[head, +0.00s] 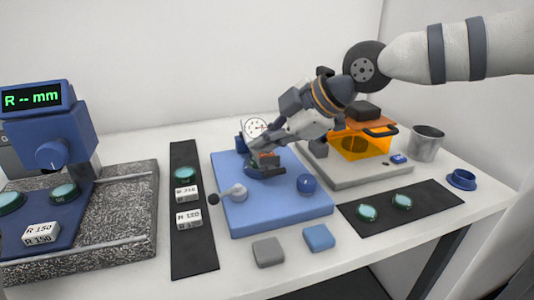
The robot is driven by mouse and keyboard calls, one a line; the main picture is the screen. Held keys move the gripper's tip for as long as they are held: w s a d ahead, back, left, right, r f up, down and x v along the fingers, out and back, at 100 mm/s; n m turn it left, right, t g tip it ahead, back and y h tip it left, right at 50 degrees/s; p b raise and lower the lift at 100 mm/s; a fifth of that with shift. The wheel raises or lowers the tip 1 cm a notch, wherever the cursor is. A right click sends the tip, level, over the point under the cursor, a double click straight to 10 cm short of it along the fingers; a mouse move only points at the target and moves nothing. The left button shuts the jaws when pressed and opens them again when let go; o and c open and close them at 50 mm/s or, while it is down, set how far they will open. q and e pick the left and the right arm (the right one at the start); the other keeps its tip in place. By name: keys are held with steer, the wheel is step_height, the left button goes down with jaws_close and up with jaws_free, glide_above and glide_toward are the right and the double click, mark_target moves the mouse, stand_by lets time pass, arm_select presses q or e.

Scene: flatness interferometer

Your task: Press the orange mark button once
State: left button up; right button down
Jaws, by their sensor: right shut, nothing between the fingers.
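My right gripper (257,150) reaches in from the upper right. It is shut, with its fingertips low over the round middle part of the blue base plate (300,212). A small patch of orange (267,155) shows right at the fingertips; it may be the orange mark button, but the fingers partly cover it. I cannot tell whether they touch it or whether it is pressed. A white dial gauge (255,128) stands just behind the fingers. My left gripper is not in view.
An orange see-through cover (362,145) is at right, by a metal cup (426,143). Dark mats (194,254) hold green lenses. A blue instrument (45,130) reading "R -- mm" stands left.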

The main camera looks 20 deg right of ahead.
mark_target(266, 157)
steer(key=shift+f, duration=0.4)
stand_by(0.3)
steer(key=shift+r, duration=0.95)
steer(key=shift+r, duration=2.5)
